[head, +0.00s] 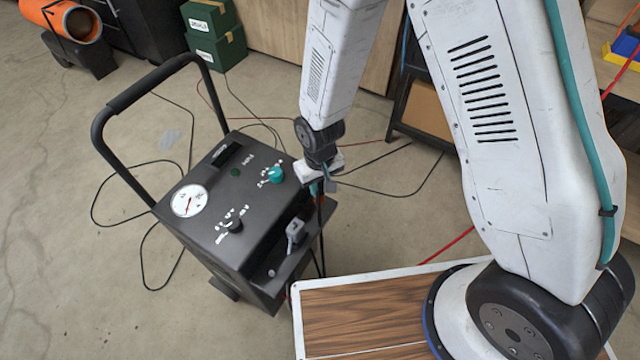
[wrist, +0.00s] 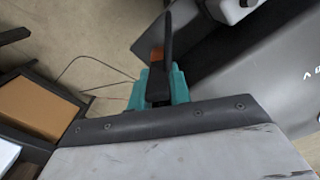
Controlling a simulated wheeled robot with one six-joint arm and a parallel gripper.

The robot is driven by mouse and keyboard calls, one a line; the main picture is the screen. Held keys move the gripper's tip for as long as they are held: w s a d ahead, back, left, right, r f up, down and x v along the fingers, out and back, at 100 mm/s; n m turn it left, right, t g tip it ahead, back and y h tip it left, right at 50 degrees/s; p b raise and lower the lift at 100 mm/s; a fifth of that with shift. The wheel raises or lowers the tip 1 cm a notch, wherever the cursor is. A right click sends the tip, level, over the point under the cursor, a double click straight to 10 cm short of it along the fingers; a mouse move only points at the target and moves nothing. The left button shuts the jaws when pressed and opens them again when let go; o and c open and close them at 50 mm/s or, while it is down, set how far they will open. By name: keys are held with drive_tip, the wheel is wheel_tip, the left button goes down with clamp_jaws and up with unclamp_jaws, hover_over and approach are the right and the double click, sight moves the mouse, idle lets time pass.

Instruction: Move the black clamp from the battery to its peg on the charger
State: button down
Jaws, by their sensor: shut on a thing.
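The charger (head: 225,215) is a dark grey cart with a gauge, knobs and a tall black handle, left of centre in the head view. It also fills the right of the wrist view (wrist: 270,75). My gripper (head: 318,188) is at the charger's right side, near its top edge. In the wrist view its teal fingers (wrist: 162,85) are shut on the black clamp (wrist: 168,45), which sticks out beyond them. An orange-red part shows beside the clamp; I cannot tell what it belongs to. I cannot make out the black clamp's peg or the battery.
A light grey fitting (head: 295,232) stands on the charger's front ledge. Black and red cables lie on the floor around the cart. A wood-topped surface (head: 350,310) is in front, below my arm. Green boxes (head: 215,35) and a dark-framed shelf (head: 425,105) stand behind.

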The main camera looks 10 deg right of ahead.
sight(319, 192)
drive_tip(key=shift+f, duration=1.6)
drive_tip(key=c, duration=1.2)
unclamp_jaws()
wheel_tip(319, 192, up, 8)
drive_tip(key=shift+f, duration=0.1)
drive_tip(key=shift+s, duration=0.15)
